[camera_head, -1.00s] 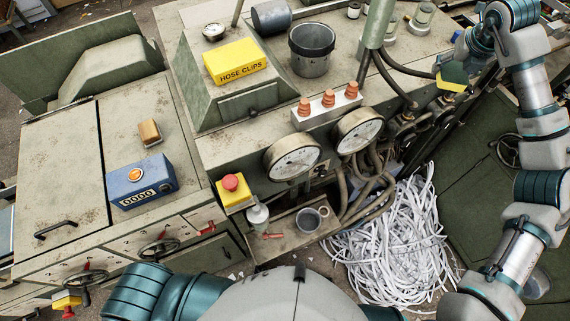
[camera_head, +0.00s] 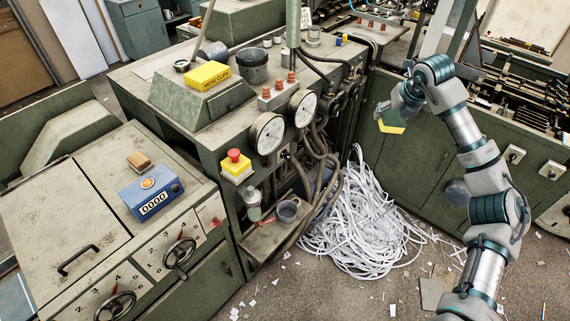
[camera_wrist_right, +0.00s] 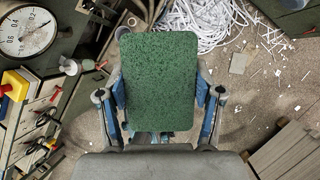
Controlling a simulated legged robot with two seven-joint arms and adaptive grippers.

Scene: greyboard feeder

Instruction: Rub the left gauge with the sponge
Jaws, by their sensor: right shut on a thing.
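The left gauge (camera_head: 267,133) is a round white dial on the front of the green machine. A second round gauge (camera_head: 303,109) sits just right of it. My right gripper (camera_head: 388,108) is shut on a sponge (camera_head: 392,126) with a dark green face and a yellow side. The sponge is in the air, right of both gauges and apart from them. In the right wrist view the sponge's green face (camera_wrist_right: 158,65) fills the space between the fingers. One gauge (camera_wrist_right: 27,30) shows there at the upper left; I cannot tell which. My left gripper is not in view.
A red emergency button on a yellow box (camera_head: 235,166) stands below left of the gauges. A small shelf (camera_head: 262,238) holds a bottle (camera_head: 253,205) and a cup (camera_head: 287,211). Hoses hang under the gauges. Shredded paper (camera_head: 360,225) covers the floor between machine and arm.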

